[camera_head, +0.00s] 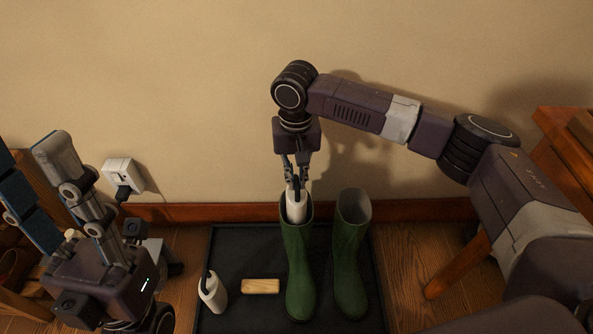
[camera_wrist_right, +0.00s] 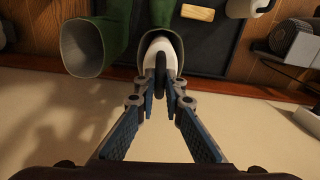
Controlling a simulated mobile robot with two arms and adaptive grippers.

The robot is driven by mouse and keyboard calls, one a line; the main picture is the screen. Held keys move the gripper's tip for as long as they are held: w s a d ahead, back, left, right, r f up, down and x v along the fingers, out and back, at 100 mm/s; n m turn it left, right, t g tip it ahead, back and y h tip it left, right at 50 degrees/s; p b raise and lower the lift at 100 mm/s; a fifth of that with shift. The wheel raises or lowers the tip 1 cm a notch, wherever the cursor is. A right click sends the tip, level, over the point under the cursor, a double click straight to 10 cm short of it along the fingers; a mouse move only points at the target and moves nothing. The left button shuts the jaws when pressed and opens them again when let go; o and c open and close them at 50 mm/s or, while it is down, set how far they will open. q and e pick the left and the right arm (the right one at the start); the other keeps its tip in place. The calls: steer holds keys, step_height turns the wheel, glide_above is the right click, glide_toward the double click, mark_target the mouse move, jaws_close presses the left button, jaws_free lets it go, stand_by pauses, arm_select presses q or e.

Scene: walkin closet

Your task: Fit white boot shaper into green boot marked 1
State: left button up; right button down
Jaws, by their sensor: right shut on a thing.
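Two green boots stand upright side by side. A white boot shaper (camera_head: 296,208) is partly inside the left green boot (camera_head: 299,262); its upper end and black handle show above the rim. My right gripper (camera_head: 297,182) points down over that boot and is shut on the shaper's black handle, also seen in the right wrist view (camera_wrist_right: 161,88). The right green boot (camera_head: 349,262) looks empty; its opening shows in the wrist view (camera_wrist_right: 82,47). No number is readable on either boot. My left gripper (camera_head: 35,165) is at the far left, empty; its finger opening is unclear.
A white wall socket with a black plug (camera_head: 124,174) is at left. Wooden furniture (camera_head: 562,135) stands at right. The wall is close behind.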

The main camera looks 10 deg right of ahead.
steer(key=shift+f+p, duration=0.3)
steer(key=shift+f, duration=3.5)
steer(key=c, duration=1.9)
jaws_free()
steer(key=shift+c, duration=0.2)
steer(key=o, duration=0.6)
steer(key=shift+c, duration=0.2)
